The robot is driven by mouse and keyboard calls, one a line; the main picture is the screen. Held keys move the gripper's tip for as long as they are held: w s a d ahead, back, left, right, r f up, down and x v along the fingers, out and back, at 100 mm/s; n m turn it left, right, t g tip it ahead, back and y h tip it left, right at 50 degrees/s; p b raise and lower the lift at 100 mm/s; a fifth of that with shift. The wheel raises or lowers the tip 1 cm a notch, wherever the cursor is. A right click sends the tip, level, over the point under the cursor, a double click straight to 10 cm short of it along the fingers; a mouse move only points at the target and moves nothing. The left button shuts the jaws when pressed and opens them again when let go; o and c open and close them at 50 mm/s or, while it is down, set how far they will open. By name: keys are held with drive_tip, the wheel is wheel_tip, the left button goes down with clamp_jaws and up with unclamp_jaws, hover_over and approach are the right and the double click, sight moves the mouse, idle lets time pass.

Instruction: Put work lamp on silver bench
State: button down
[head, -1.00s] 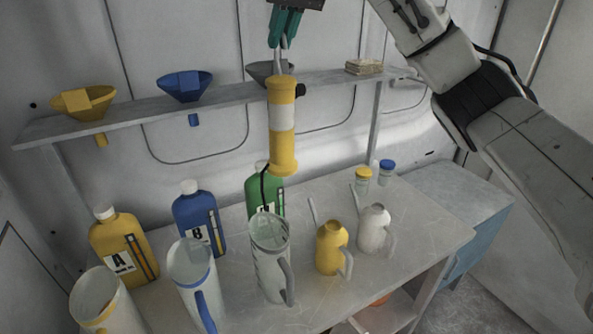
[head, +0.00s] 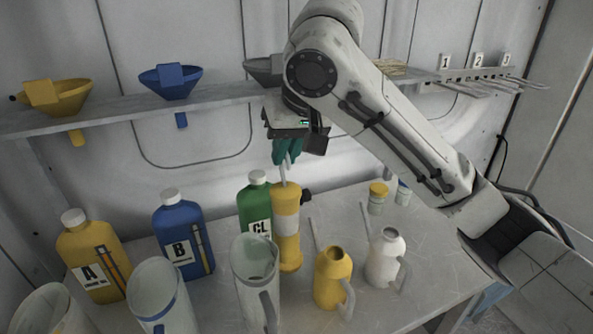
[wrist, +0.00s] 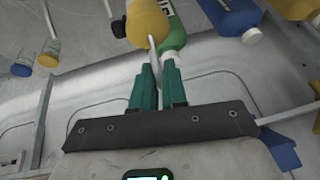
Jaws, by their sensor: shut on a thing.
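The work lamp (head: 287,222) is a yellow cylinder with a pale middle band, a dark knob on its side and a thin hook on top. It is upright, low over or on the silver bench (head: 420,262); I cannot tell whether its base touches. My gripper (head: 284,158) has teal fingers and is shut on the lamp's hook. In the wrist view the fingers (wrist: 158,85) close on the hook, with the yellow lamp (wrist: 148,22) beyond them. The lamp stands beside the green CL bottle (head: 256,205), and a clear pitcher hides part of its left side.
The clear pitcher (head: 256,280) and yellow jug (head: 333,278) stand in front of the lamp, with a white jug (head: 385,258) to the right. Blue (head: 182,235) and yellow (head: 92,256) bottles stand left. A funnel shelf (head: 125,106) runs behind.

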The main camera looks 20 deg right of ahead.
sight(283, 180)
wheel_tip(283, 180, down, 4)
drive_tip(key=shift+f, duration=0.2)
drive_tip(key=shift+w+d+f+p, duration=0.35)
drive_tip(key=shift+w+d+p, duration=0.1)
drive_tip(key=shift+w+d, duration=0.3)
drive_tip(key=shift+w+d+f+p, duration=0.3)
drive_tip(key=shift+w+d+p, duration=0.15)
drive_tip(key=shift+w+d, duration=0.2)
drive_tip(key=shift+a+f, duration=0.1)
drive_tip(key=shift+f, duration=0.05)
drive_tip(key=c, duration=1.2)
unclamp_jaws()
drive_tip(key=shift+o, duration=0.2)
drive_tip(key=b+v, duration=0.1)
drive_tip(key=v, duration=1.1)
